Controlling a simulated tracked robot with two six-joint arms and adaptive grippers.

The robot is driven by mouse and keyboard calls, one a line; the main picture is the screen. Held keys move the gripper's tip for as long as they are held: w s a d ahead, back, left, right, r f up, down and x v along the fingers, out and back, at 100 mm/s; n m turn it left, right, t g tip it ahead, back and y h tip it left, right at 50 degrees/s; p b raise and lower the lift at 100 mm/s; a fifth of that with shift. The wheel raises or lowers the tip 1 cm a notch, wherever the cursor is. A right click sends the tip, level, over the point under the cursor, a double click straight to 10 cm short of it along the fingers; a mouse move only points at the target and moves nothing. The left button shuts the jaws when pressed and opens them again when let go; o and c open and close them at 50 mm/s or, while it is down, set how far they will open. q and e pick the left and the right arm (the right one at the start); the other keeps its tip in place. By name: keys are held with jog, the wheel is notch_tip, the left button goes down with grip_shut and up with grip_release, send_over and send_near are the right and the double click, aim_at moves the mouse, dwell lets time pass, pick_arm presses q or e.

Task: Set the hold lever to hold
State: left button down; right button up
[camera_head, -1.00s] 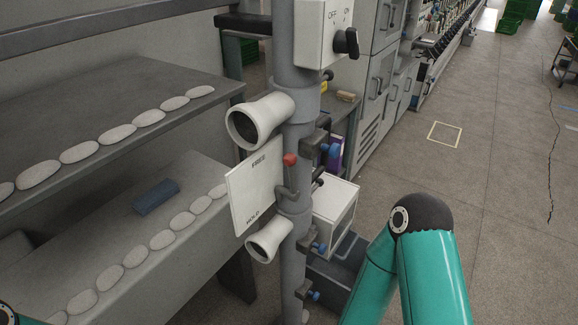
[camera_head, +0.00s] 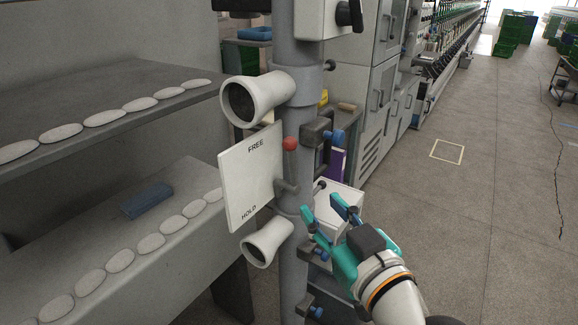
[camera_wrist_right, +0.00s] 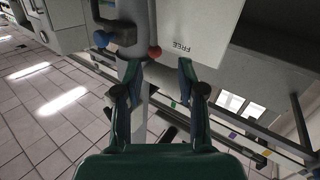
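The hold lever has a red ball knob (camera_head: 290,143) on a grey arm. It points up, with the knob beside the word FREE on the white plate (camera_head: 250,180); HOLD is printed at the plate's bottom. My right gripper (camera_head: 322,207) is open and empty, below and to the right of the knob in the head view. In the right wrist view the red knob (camera_wrist_right: 154,52) shows just beyond and between the open fingertips (camera_wrist_right: 158,73), with no visible contact. The plate (camera_wrist_right: 205,30) appears upside down there. My left gripper is out of view.
The lever and plate are on a grey vertical post (camera_head: 294,95). White funnel-like guides sit above (camera_head: 262,97) and below (camera_head: 268,243) the plate. Blue-knobbed clamps (camera_head: 322,135) stick out on the post's right. Shelves with white pads (camera_head: 140,104) lie left; open floor lies right.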

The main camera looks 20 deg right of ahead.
jog(key=s+r, duration=0.1)
jog(key=r, duration=0.1)
jog(key=p, duration=0.1)
send_near(292, 155)
jog(key=w, duration=0.3)
jog(key=shift+t, duration=0.3)
jog(key=w, duration=0.5)
jog(key=w+p, duration=0.1)
jog(key=w, duration=0.1)
jog(key=shift+w+a+f, duration=0.3)
jog(key=shift+w+a, duration=0.05)
grip_shut()
jog(key=shift+r, duration=0.1)
